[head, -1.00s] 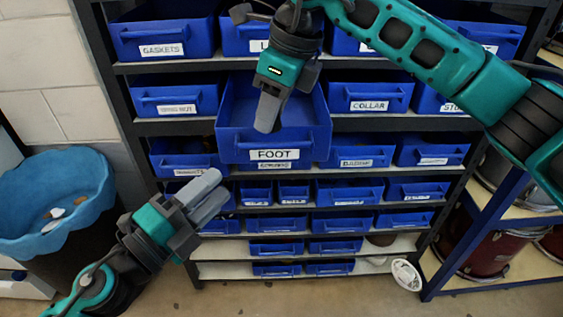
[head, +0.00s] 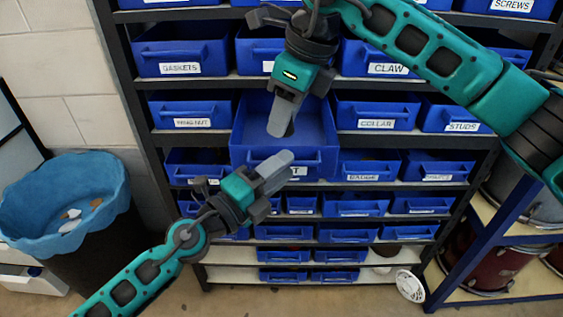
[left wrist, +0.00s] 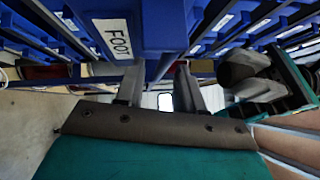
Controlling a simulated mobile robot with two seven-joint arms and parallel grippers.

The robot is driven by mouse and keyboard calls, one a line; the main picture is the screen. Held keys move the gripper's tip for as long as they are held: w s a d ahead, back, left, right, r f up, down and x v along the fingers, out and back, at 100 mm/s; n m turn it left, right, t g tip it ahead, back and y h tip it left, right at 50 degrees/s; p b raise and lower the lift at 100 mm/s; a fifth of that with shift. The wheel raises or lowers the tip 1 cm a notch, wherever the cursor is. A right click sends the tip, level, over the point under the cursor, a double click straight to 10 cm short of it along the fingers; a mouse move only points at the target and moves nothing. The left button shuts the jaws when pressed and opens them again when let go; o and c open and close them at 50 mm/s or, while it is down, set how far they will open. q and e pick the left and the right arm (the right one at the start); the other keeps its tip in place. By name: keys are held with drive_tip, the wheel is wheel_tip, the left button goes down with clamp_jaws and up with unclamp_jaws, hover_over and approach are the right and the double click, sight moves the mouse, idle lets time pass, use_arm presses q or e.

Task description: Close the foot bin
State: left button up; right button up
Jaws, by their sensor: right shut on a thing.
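The foot bin (head: 252,132) is a blue bin pulled out from the middle row of the rack. Its front label is mostly hidden in the head view, but its FOOT label (left wrist: 112,38) shows in the left wrist view. My left gripper (head: 284,170) is in front of the bin's front face, with its fingers apart and nothing seen between them; the fingers also show in the left wrist view (left wrist: 159,85). Whether they touch the bin I cannot tell. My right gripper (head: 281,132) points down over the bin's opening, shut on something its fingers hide.
Labelled blue bins fill the rack around it, including the collar bin (head: 376,112) to the right and the wing nut bin (head: 190,112) to the left. A blue-lined waste bin (head: 65,205) stands left. A drum shelf (head: 490,262) is at the right.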

use_arm(q)
drive_tip(key=shift+w+d, duration=0.2)
drive_tip(key=shift+d, duration=0.05)
drive_tip(key=shift+c, duration=0.4)
clamp_jaws()
